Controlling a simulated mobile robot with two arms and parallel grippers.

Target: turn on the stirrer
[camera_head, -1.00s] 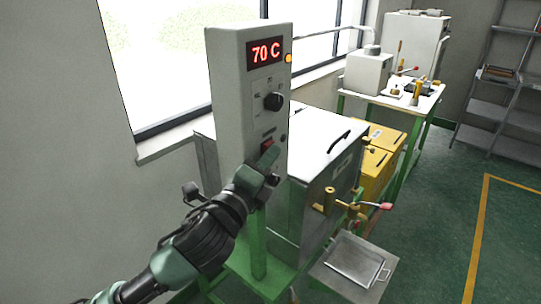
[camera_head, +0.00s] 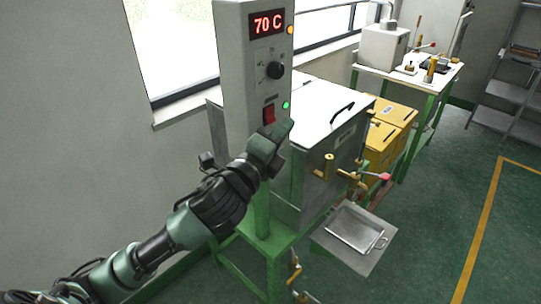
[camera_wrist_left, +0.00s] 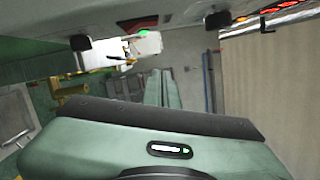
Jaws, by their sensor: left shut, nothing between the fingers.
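The control box (camera_head: 237,62) stands upright, with a red display (camera_head: 266,24) reading 70 C and a black knob (camera_head: 274,70). A red rocker switch (camera_head: 268,114) sits low on its front. A small green lamp (camera_head: 286,105) beside the switch is lit. My left gripper (camera_head: 286,128) is shut and empty, just below and to the right of the switch, apart from it. In the left wrist view, its two fingers (camera_wrist_left: 163,88) lie together, with the lit lamp (camera_wrist_left: 145,31) showing beyond them. My right gripper is not in view.
A metal tank (camera_head: 325,120) with a lid handle stands right behind the box. A brass valve (camera_head: 352,178) with a red handle sticks out above a metal tray (camera_head: 353,228). Yellow boxes (camera_head: 390,125) and a white-topped table (camera_head: 405,72) stand further back. The green floor at right is clear.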

